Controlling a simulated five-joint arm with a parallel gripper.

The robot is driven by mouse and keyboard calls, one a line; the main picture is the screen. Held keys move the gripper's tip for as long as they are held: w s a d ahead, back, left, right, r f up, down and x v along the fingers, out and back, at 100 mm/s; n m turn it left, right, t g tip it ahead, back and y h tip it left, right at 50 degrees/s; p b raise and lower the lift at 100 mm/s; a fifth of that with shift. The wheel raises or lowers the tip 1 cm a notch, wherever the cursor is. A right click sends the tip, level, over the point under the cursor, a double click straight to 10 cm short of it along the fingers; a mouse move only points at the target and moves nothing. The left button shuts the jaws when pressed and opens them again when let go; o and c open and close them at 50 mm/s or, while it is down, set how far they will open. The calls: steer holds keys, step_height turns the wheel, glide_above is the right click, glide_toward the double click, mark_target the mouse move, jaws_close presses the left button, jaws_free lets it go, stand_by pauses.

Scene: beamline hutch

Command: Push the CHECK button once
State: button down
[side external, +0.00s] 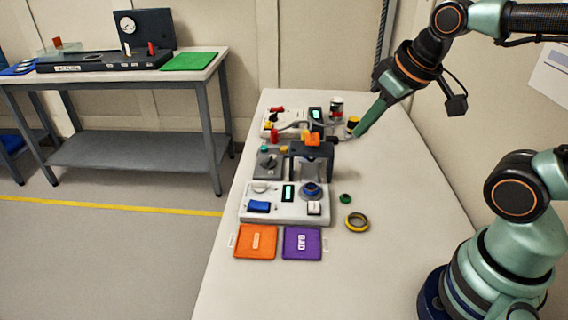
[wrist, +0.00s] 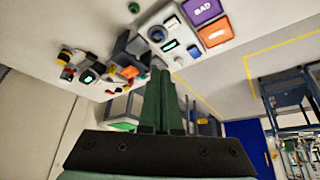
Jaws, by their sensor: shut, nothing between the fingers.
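The white front console (side external: 275,215) sits on the bench with a lit display (side external: 288,193), a blue rocker-like button (side external: 258,206), a white square button (side external: 314,208) and a round dark-blue part (side external: 310,190). The lettering on its controls is too small to read, so I cannot tell which one is CHECK. The console (wrist: 180,32) also shows upside down in the wrist view, with its blue button (wrist: 193,51). My gripper (side external: 358,134) is shut and empty, above the right rear of the bench, behind and right of the console. Its green fingers (wrist: 162,75) are together in the wrist view.
A dark bracket (side external: 312,150), a grey box (side external: 268,163) and a rear white console (side external: 270,122) stand behind the front one. Orange (side external: 255,243) and purple BAD (side external: 302,243) pads lie in front. A yellow-black ring (side external: 357,222) lies right; the bench's right side is clear.

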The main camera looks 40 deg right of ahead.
steer(key=w+n+g, duration=0.1)
steer(key=n, duration=0.3)
steer(key=n+g, duration=0.5)
steer(key=n, duration=1.8)
glide_above(314, 205)
step_height(314, 205, down, 6)
steer(key=shift+f, duration=0.25)
step_height(314, 205, down, 14)
steer(key=shift+f, duration=0.1)
